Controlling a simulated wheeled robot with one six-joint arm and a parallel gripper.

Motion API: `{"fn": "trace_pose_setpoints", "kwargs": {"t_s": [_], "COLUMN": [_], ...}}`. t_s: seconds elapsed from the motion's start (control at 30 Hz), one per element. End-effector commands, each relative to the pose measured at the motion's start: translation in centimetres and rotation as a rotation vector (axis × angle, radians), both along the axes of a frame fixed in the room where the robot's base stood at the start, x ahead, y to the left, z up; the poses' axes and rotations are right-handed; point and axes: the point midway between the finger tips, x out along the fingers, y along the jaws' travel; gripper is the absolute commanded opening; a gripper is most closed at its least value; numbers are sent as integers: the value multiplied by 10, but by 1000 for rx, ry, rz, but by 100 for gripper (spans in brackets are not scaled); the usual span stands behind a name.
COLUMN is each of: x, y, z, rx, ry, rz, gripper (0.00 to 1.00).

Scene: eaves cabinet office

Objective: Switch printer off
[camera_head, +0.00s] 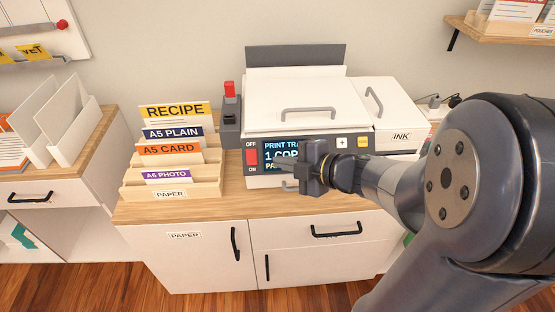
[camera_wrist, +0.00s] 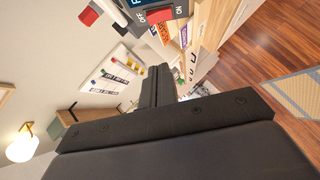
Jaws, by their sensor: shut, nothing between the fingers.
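The white printer (camera_head: 303,101) stands on the wooden cabinet top. Its dark front panel has a lit screen (camera_head: 279,148) with print text, partly covered by my gripper. At the panel's left end is a red power switch (camera_head: 251,157), with OFF above it and ON below. My gripper (camera_head: 287,180) is shut and empty in front of the screen, to the right of the switch and apart from it. In the wrist view the shut fingers (camera_wrist: 157,84) point toward the upper middle, and the red switch (camera_wrist: 161,16) shows near the top edge beside its OFF label.
A grey box with a red top (camera_head: 230,89) stands at the printer's left side. A wooden paper rack (camera_head: 170,180) with labelled cards sits farther left. The ink unit (camera_head: 402,136) is at the right. Cabinet handles (camera_head: 335,231) stick out below the counter.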

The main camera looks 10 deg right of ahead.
Motion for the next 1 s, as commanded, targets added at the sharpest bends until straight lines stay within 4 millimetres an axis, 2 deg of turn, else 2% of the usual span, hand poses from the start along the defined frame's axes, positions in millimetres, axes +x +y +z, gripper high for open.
{"fn": "trace_pose_setpoints", "kwargs": {"t_s": [0.43, 0.7, 1.0], "x": [52, 79, 87], "y": [60, 58, 57], "z": [-35, -49, -54], "rx": [0, 0, 0], "ry": [4, 2, 1], "rz": [5, -1, -1], "gripper": [0, 0, 0]}}
